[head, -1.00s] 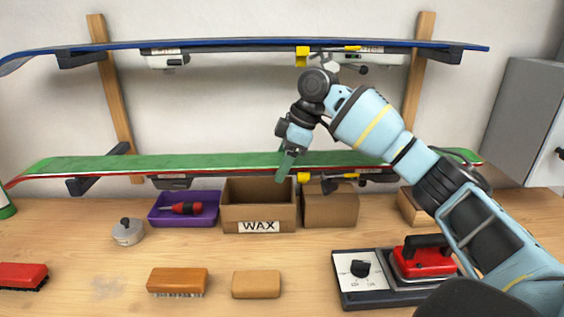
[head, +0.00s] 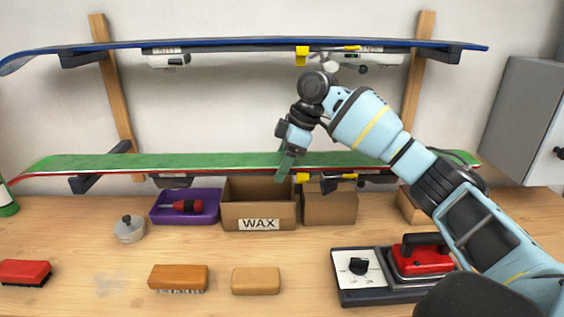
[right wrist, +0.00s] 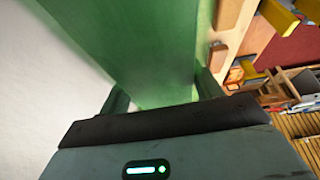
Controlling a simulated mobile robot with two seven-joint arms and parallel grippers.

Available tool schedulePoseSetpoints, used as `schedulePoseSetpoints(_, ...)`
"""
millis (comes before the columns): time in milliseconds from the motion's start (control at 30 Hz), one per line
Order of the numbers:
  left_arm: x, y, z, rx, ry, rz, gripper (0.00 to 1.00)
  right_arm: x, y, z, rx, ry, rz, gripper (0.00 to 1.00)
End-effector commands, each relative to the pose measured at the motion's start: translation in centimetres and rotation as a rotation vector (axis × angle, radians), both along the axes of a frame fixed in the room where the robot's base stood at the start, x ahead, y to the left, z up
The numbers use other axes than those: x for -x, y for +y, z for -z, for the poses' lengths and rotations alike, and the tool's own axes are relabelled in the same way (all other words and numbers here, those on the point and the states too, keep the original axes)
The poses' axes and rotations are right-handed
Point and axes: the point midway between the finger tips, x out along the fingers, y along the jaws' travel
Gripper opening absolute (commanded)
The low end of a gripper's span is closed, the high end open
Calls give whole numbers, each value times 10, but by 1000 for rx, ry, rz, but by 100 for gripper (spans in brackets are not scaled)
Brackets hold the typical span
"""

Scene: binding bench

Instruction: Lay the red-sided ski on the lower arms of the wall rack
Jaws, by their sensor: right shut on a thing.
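The red-sided ski (head: 150,162) has a green top face and a red lower edge. It lies lengthwise, about level, across the lower arms (head: 82,184) of the wall rack (head: 112,90). The left lower arm shows behind and in front of it; I cannot tell whether the ski touches the arms. My right gripper (head: 286,165) is shut on the ski near its middle. In the right wrist view, the green ski (right wrist: 165,60) fills the space between the fingers. My forearm hides part of the ski's right side. My left gripper is not in view.
A blue ski (head: 230,44) lies on the upper arms. Below are a purple tray (head: 160,216), a wax box (head: 235,212) and a cardboard box (head: 330,208). Brushes, a tin and a red iron (head: 425,262) stand on the bench (head: 210,255). A grey cabinet (head: 525,120) is at right.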

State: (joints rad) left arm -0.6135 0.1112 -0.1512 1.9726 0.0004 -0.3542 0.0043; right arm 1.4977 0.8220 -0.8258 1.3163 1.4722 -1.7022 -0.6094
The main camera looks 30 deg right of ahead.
Motion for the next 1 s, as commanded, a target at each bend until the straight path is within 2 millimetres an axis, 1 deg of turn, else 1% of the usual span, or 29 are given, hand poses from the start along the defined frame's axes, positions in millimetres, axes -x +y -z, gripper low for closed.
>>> schedulePoseSetpoints(33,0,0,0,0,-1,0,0,0,0,-3,0,-5,1,68)
schedulePoseSetpoints(200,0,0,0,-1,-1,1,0,0,0,-2,0,-2,0,90)
schedulePoseSetpoints(367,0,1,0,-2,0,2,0,0,0,-1,0,-1,0,90)
schedulePoseSetpoints(400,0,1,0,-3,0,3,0,1,-1,3,5,8,0,90)
schedulePoseSetpoints(533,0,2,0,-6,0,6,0,1,0,2,3,6,1,90)
schedulePoseSetpoints(667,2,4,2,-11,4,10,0,3,-5,-14,1,0,1,90)
schedulePoseSetpoints(800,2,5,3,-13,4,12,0,7,-13,-36,0,-3,2,90)
schedulePoseSetpoints(1000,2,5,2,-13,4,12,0,13,-22,-62,0,-3,2,90)
